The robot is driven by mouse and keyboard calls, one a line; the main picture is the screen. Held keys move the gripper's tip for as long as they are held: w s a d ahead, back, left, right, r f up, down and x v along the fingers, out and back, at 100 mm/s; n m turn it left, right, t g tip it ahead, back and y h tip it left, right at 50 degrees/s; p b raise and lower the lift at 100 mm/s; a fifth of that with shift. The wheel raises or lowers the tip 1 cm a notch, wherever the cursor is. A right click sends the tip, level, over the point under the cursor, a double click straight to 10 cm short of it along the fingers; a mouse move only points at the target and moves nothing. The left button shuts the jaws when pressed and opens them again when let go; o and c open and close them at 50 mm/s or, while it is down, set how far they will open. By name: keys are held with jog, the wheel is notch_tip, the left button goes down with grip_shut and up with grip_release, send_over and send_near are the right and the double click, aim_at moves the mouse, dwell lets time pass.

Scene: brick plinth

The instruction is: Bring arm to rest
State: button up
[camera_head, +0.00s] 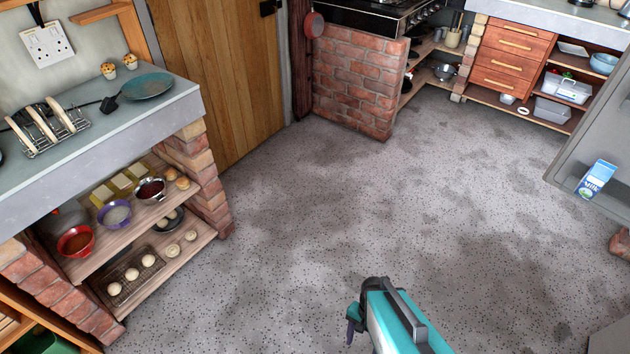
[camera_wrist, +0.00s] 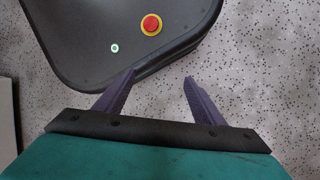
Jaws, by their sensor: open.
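My teal arm (camera_head: 392,318) shows at the bottom middle of the head view, over the speckled floor. In the wrist view my gripper (camera_wrist: 161,78) has its two purple fingers spread apart, with nothing between them. The fingers point toward my own dark base, which carries a red button on a yellow ring. In the head view only a small part of the gripper shows at the left of the arm's end. Nothing is held.
A brick plinth (camera_head: 355,85) stands at the back. A milk carton (camera_head: 595,179) is at right. The floor (camera_head: 330,210) between is clear.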

jog(key=s+n, duration=0.1)
jog(key=n, duration=0.1)
jog(key=d+n, duration=0.1)
jog(key=n, duration=0.2)
jog(key=s+r+n+g, duration=0.1)
jog(key=n, duration=0.1)
jog(key=shift+s+d+r+n+h, duration=0.1)
jog(key=shift+s+d+n+h, duration=0.2)
jog(key=shift+d+h, duration=0.1)
jog(key=c, duration=0.8)
